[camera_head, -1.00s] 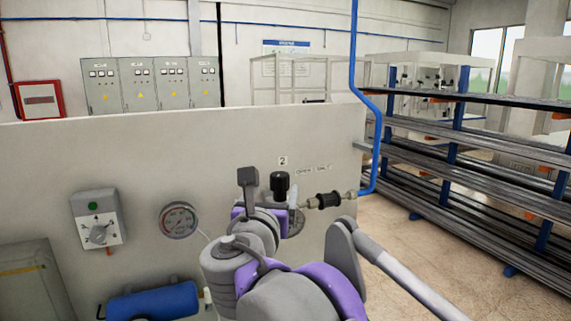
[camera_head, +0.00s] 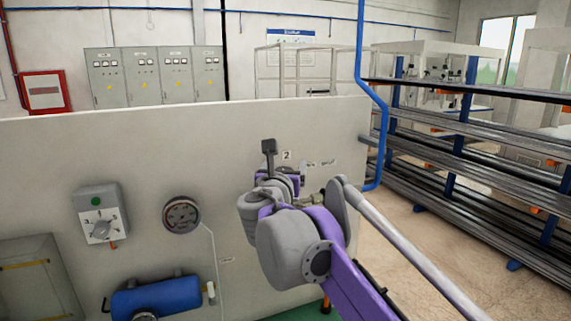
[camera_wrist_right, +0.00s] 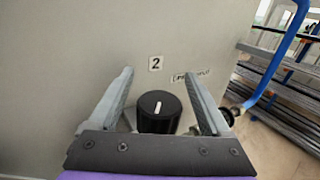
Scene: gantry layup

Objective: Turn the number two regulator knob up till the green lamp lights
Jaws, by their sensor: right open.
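The number two regulator knob (camera_wrist_right: 159,113) is black and round with a white pointer line, below the "2" label (camera_wrist_right: 156,63) in the right wrist view. My right gripper (camera_wrist_right: 158,76) is open, with one finger on each side of the knob; gaps show between the fingers and the knob. In the head view my right arm hides the knob, below the "2" label (camera_head: 286,155). A green round lamp or button (camera_head: 96,201) sits on a grey switch box (camera_head: 101,215) at the left; I cannot tell whether it is lit. My left gripper is out of view.
A pressure gauge (camera_head: 182,215) is on the pale panel (camera_head: 140,150), with a blue cylinder (camera_head: 156,298) below it. A blue pipe (camera_head: 381,130) runs down at the panel's right edge. Racks of long bars (camera_head: 470,150) stand at the right.

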